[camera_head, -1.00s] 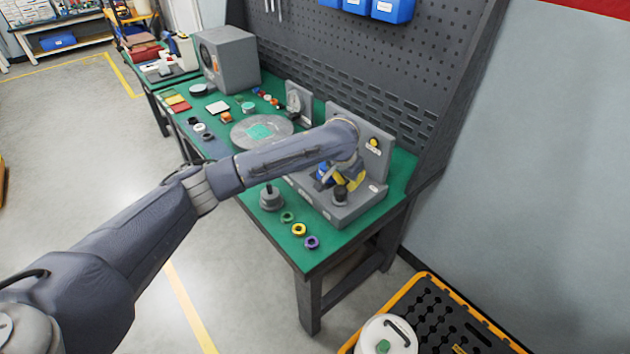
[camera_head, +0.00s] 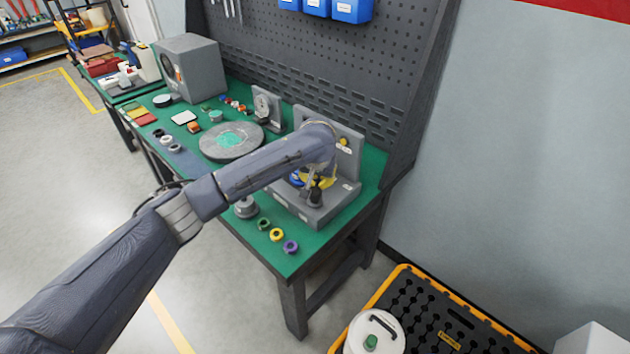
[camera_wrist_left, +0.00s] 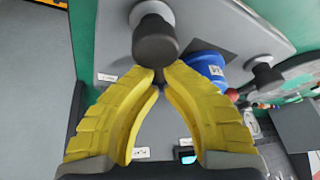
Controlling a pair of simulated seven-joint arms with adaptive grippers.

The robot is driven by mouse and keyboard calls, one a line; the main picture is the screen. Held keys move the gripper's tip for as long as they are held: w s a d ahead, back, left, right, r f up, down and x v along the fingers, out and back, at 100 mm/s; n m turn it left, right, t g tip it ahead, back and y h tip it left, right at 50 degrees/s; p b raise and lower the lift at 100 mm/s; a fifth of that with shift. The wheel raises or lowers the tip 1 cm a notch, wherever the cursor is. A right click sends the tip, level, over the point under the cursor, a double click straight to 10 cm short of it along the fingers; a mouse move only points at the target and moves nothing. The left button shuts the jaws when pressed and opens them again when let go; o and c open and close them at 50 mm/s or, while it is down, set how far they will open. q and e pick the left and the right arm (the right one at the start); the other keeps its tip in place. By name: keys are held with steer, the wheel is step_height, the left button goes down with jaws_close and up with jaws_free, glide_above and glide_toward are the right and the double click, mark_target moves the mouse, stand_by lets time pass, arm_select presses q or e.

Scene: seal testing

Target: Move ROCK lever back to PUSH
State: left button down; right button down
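The grey test fixture (camera_head: 337,207) stands near the right end of the green bench. A black-knobbed lever (camera_head: 315,197) rises from its base; a dark knob on a grey stem also shows at the top of the left wrist view (camera_wrist_left: 155,42). My left gripper (camera_head: 319,182) is over the base, close to the knob. In the left wrist view its yellow fingers (camera_wrist_left: 160,76) converge and their tips nearly meet just below the knob. I see no clear grasp; a small dark part shows between the tips. The ROCK and PUSH markings are not readable. My right gripper is out of view.
A blue cylinder (camera_wrist_left: 208,68) and a second dark knob (camera_wrist_left: 264,80) are to the right of the fingers. Several coloured rings (camera_head: 277,235) lie at the bench's front edge. A round grey plate (camera_head: 231,155) is further left. The fixture's back panel (camera_head: 349,150) stands behind the gripper.

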mark_target(317, 193)
arm_select(q)
steer(key=shift+f, duration=0.15)
steer(key=c, duration=1.5)
jaws_free()
steer(key=shift+o, duration=0.2)
steer(key=v, duration=1.2)
